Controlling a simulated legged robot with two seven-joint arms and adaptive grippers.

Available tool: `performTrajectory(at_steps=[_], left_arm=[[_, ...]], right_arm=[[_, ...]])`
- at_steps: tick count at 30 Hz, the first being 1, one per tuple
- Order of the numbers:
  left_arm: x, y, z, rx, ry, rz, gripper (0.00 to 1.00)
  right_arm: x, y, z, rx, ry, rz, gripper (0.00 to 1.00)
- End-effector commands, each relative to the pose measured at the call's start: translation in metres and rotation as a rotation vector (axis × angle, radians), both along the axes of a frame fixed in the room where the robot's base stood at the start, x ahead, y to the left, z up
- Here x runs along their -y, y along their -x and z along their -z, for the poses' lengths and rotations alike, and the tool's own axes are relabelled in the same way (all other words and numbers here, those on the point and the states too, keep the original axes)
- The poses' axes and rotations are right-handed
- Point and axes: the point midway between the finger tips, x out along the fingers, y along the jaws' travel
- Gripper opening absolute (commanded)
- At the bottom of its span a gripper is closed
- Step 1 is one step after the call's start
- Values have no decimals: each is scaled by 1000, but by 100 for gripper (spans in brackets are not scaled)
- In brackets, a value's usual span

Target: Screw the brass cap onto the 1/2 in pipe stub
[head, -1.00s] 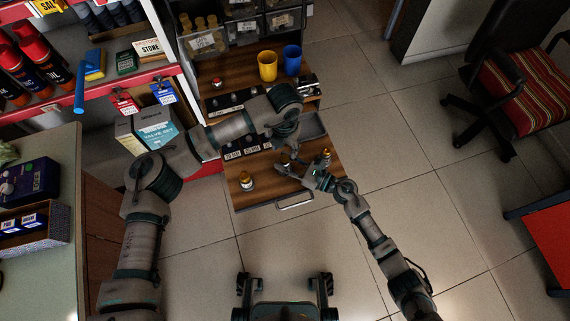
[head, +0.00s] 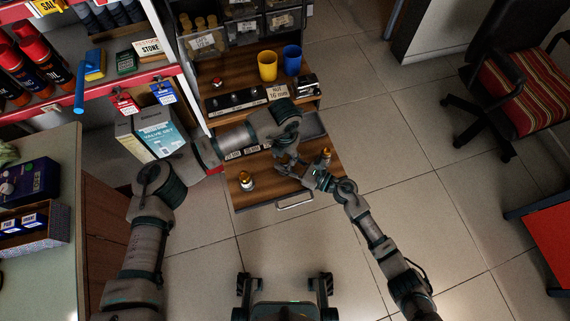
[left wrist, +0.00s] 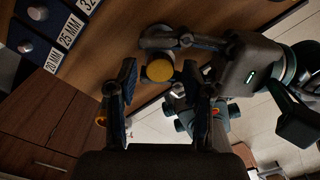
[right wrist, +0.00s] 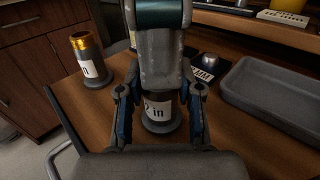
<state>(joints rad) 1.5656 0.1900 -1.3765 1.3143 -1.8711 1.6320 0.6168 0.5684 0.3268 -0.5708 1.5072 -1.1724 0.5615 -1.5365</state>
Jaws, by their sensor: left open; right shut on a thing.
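The 1/2 in pipe stub (right wrist: 157,122) stands upright on the wooden board; its label partly shows, reading "2 in", in the right wrist view. My right gripper (right wrist: 160,108) is shut on it from the front. The round brass cap (left wrist: 160,70) shows from above in the left wrist view, over the stub; how it sits on the thread is hidden. My left gripper (left wrist: 160,82) is open, pointing down, with one finger on each side of the cap and gaps showing. In the head view, my left gripper (head: 287,152) covers the cap and stub.
A brass-topped stub (right wrist: 86,58) stands to the left, and another (head: 326,155) to the right in the head view. A grey tray (right wrist: 283,92) lies behind to the right. Labelled sockets (left wrist: 65,30) and yellow (head: 267,66) and blue cups (head: 292,60) are further back.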

Motion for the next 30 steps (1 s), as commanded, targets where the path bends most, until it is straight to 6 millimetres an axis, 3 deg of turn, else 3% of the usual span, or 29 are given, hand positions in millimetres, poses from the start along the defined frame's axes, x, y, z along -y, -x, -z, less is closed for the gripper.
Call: performTrajectory(at_steps=[12,14,18,20,21,23,24,30], left_arm=[[0,0,9,0,-1,0,50],[0,0,9,0,-1,0,38],[0,0,9,0,-1,0,2],[0,0,9,0,-1,0,0],[0,0,9,0,-1,0,35],[0,0,9,0,-1,0,50],[0,0,9,0,-1,0,55],[0,0,9,0,-1,0,55]], right_arm=[[0,0,0,0,0,1,0],[0,0,0,0,0,1,0],[0,0,0,0,0,0,0],[0,0,0,0,0,0,0],[0,0,0,0,0,0,0],[0,0,0,0,0,0,0],[0,0,0,0,0,0,0],[0,0,0,0,0,0,0]])
